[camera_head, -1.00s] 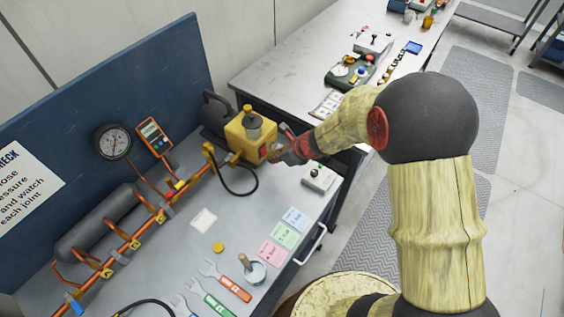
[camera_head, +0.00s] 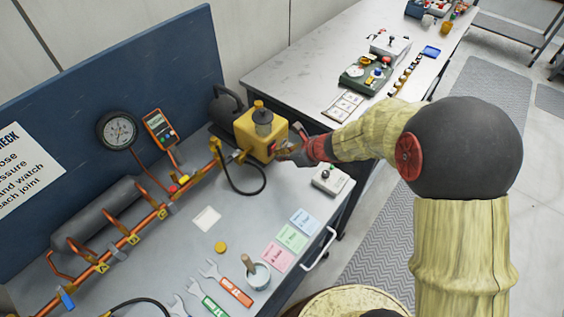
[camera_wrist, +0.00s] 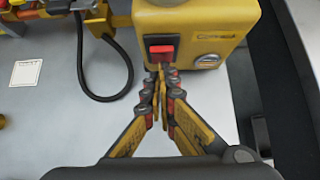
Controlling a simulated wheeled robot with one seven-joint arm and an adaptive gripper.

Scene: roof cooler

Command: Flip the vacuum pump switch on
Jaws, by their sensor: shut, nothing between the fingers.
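The yellow vacuum pump (camera_head: 258,132) with its dark motor stands at the back of the grey bench. In the wrist view its yellow front (camera_wrist: 195,25) fills the top. A red rocker switch (camera_wrist: 162,52) in a black frame sits low on that front. My gripper (camera_wrist: 161,74) is shut and empty, its fingertips together just below the switch in the picture. I cannot tell if they touch it. In the head view my gripper (camera_head: 287,150) is at the pump's front right side, partly hiding it; the switch is hard to make out there.
A black hose (camera_head: 262,182) loops from the copper pipe manifold left of the pump. Coloured cards (camera_head: 291,237), wrenches (camera_head: 230,284) and a cup lie nearer the front. Bench middle is mostly clear.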

